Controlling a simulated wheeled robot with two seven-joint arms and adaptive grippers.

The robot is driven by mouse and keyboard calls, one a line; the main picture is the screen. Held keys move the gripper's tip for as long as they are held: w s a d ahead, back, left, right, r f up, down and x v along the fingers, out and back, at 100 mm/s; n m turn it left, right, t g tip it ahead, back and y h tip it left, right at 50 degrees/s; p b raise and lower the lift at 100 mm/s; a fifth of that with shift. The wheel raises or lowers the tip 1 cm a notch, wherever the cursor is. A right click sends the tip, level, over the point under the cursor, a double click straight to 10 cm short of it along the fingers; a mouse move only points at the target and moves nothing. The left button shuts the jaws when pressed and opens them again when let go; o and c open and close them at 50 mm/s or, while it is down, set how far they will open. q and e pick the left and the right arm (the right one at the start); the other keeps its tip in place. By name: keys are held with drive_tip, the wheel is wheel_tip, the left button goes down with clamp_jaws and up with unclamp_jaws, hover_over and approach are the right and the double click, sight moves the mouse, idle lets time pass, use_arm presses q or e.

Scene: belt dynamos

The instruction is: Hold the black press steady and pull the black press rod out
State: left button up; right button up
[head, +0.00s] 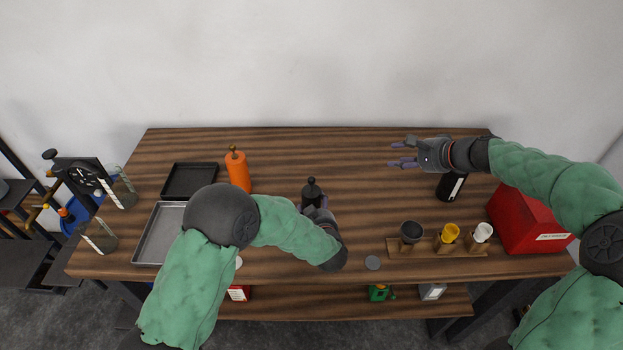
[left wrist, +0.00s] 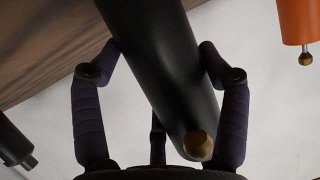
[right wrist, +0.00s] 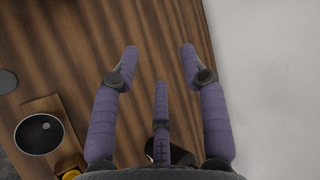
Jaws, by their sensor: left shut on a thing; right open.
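The black press (head: 311,192) is a dark cylinder with a narrow knob on top, standing upright near the middle of the table. My left gripper (head: 322,207) is shut on its body, partly hidden by my arm. In the left wrist view the black press (left wrist: 160,60) lies between the fingers, with a round brass piece at its lower end. I cannot make out the rod apart from the knob. My right gripper (head: 403,153) is open and empty over the back right of the table, right of the press; its spread fingers (right wrist: 158,50) show in the right wrist view.
An orange bottle-shaped press (head: 238,172) stands left of the black one. Trays (head: 158,240) lie at left. A wooden rack (head: 400,247) with a black, a yellow and a white cup is at front right. A black bottle (head: 447,190) and red box (head: 520,222) stand right.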

drive_tip(key=s+a+f+m+g+y, duration=0.2)
drive_tip(key=a+f+y, duration=0.2)
drive_tip(key=a, duration=0.3)
drive_tip(key=m+g+y, duration=0.1)
drive_tip(key=m+y, duration=0.5)
drive_tip(key=m, duration=0.1)
approach(312, 177)
drive_tip(key=x, duration=1)
drive_tip(key=shift+s+a+f, duration=0.1)
drive_tip(key=shift+s+f, duration=0.05)
drive_tip(key=shift+f, duration=0.2)
drive_tip(key=c, duration=0.8)
clamp_jaws()
